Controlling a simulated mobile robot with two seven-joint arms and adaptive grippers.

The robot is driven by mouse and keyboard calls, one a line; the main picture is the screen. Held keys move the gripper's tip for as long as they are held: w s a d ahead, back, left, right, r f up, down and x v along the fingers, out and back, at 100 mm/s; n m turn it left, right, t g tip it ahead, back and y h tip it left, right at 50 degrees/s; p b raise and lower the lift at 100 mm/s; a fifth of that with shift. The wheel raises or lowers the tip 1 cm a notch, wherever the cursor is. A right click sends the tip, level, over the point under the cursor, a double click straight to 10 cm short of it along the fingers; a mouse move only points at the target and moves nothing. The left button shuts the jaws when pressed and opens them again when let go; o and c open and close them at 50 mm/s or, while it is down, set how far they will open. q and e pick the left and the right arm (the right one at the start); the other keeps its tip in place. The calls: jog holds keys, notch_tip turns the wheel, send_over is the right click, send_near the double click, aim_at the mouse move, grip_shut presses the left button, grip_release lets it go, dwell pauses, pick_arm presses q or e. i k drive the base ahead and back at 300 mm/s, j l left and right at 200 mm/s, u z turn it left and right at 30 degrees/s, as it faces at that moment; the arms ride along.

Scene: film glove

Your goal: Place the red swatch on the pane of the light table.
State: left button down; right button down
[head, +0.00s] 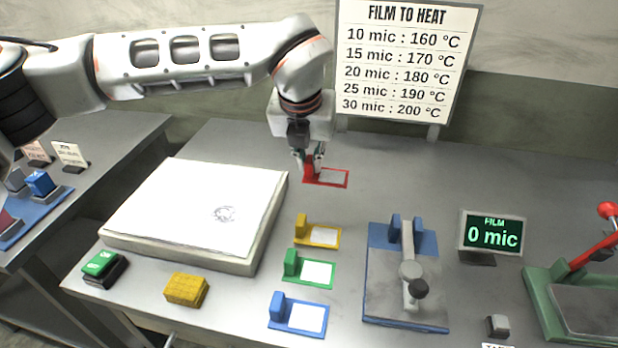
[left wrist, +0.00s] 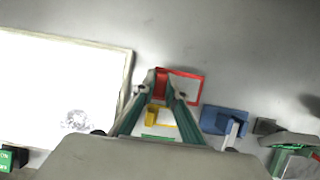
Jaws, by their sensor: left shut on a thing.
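The left wrist view also shows the red swatch (left wrist: 186,87) between and beyond the fingertips of my left gripper (left wrist: 161,95). The light table (head: 180,262) stands to the left, its white pane (head: 170,200) bright, with a grey smudge-like mark on it. My right gripper is not in view.
A yellow swatch (head: 325,237), green swatch (head: 296,273) and blue swatch (head: 283,318) lie in front. A blue fixture (head: 380,300) and a display (head: 492,234) reading 0 mic stand right. A yellow sponge-like block (head: 186,290) and green switch (head: 100,264) lie before the light table.

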aim_at(184, 218)
jog(key=k, duration=1)
